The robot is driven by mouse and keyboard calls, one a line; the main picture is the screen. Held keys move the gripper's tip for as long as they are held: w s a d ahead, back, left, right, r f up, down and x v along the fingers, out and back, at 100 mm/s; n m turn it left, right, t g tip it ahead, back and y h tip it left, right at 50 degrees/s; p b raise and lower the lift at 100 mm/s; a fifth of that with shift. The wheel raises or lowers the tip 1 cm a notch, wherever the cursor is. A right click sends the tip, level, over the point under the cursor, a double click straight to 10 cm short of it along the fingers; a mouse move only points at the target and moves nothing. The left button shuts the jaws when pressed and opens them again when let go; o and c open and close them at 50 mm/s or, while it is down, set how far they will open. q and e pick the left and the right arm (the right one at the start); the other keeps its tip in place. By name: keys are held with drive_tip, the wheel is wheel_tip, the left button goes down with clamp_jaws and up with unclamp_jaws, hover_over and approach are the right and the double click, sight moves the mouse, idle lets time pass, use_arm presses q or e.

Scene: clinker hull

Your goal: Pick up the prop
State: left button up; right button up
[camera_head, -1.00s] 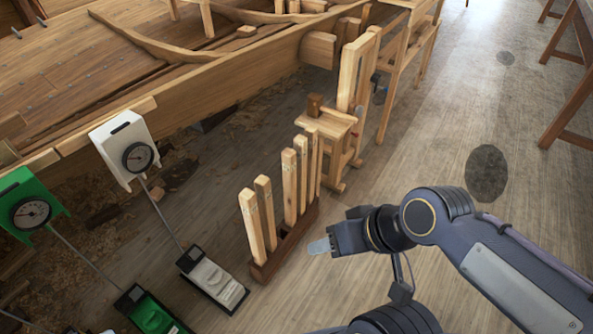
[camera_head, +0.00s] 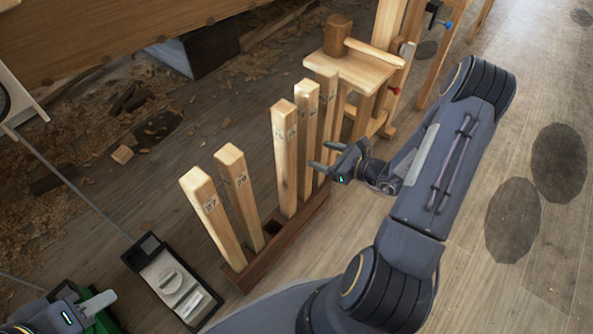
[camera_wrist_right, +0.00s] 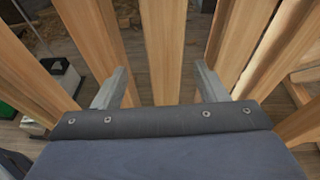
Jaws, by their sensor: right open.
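Several upright wooden props, some with dark number marks, stand in a row in a dark wooden rack (camera_head: 258,268). A taller prop (camera_head: 285,150) stands mid-row, with two slightly shorter ones to its left. My right gripper (camera_head: 322,157) is open and empty at the rack's right side, its fingers pointing left toward the far props. In the right wrist view, one prop (camera_wrist_right: 164,50) stands centred ahead between the open fingers (camera_wrist_right: 161,68); no contact shows.
A wooden stand with a mallet-like block (camera_head: 338,36) is just beyond the rack. A device with a white pad (camera_head: 172,284) lies left of the rack. The hull (camera_head: 110,30) fills the upper left.

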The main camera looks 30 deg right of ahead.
sight(311, 153)
drive_tip(key=f, duration=0.1)
drive_tip(key=w+f+m, duration=0.1)
drive_tip(key=shift+d+f+h+b, duration=0.2)
drive_tip(key=shift+f+h+b, duration=0.1)
drive_tip(key=shift+f+h, duration=0.1)
drive_tip(key=b+x, duration=0.1)
drive_tip(key=x, duration=0.1)
drive_tip(key=b+x, duration=0.1)
drive_tip(key=x, duration=0.2)
drive_tip(key=shift+w+a+r, duration=0.15)
drive_tip(key=shift+w+a, duration=0.1)
drive_tip(key=shift+a, duration=0.1)
drive_tip(key=shift+w+a+b, duration=0.2)
drive_tip(key=shift+w+b, duration=0.2)
drive_tip(key=shift+w, duration=0.15)
clamp_jaws()
